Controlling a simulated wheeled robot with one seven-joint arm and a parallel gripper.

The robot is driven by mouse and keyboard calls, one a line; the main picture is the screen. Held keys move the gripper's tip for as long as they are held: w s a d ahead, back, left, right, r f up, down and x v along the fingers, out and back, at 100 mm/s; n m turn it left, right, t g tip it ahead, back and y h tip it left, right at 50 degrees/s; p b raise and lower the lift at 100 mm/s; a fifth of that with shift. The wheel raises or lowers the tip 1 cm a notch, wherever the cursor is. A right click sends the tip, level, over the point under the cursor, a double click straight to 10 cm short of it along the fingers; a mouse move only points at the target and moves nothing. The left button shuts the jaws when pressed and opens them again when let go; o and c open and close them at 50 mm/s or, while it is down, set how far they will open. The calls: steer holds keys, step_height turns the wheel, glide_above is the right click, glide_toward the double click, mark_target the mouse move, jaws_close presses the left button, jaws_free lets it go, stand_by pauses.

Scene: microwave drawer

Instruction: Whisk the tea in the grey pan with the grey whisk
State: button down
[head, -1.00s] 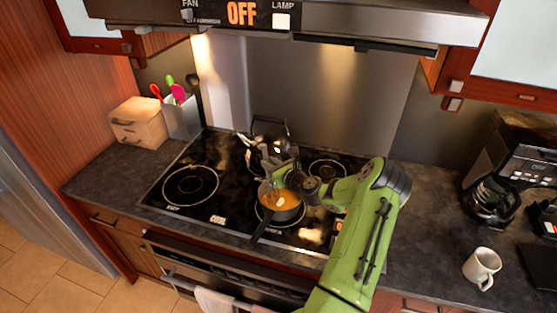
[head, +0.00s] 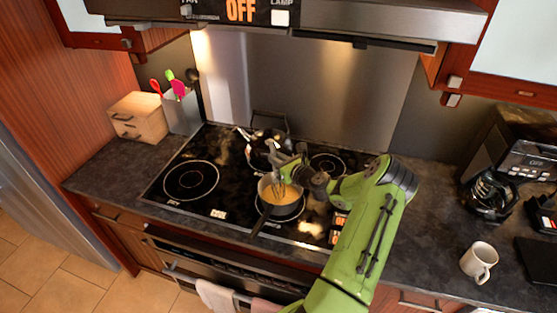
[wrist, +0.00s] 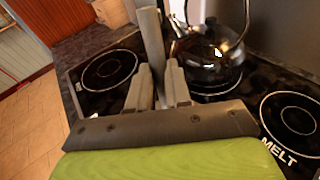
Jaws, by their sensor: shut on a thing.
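The grey pan (head: 288,205) sits on the front right burner of the black cooktop, its dark handle pointing to the front left. Orange-brown tea (head: 270,192) shows inside it. My gripper (head: 283,158) is above the pan and shut on the grey whisk (head: 279,188), whose wires reach down into the tea. In the wrist view my gripper (wrist: 160,75) has its fingers closed around the whisk's grey handle (wrist: 152,42). The pan and the whisk's wires are hidden there.
A shiny kettle (head: 268,140) stands behind the pan, close to my gripper; it also shows in the wrist view (wrist: 208,50). The left burner (head: 190,181) is bare. A white mug (head: 479,262) and a coffee maker (head: 505,165) stand on the right counter.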

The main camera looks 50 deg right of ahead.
steer(key=shift+w+r, duration=0.3)
steer(key=shift+r, duration=1.05)
steer(key=shift+w+r, duration=0.3)
steer(key=shift+r, duration=1.05)
steer(key=shift+w+r, duration=0.3)
steer(key=shift+r, duration=1.05)
step_height(320, 180, up, 4)
